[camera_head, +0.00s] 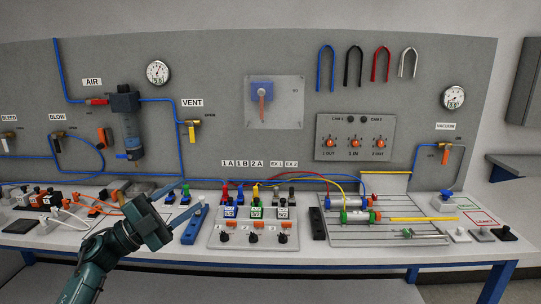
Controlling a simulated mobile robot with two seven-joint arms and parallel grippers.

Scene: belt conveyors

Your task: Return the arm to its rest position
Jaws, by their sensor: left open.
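My left gripper (190,194) is in the head view, left of the middle, at the end of my dark teal arm that rises from the bottom left. Its fingers are spread and point up and to the right, over the white bench. I see nothing held between them. The gripper hides part of the bench and of what lies behind it. My right gripper is not in view.
The white bench (290,259) carries a valve plate (254,238) with coloured hoses, a rack with cylinders (350,217), and orange and white connectors (42,200) at left. A grey panel (215,75) with gauges stands behind. The bench's front edge lies below.

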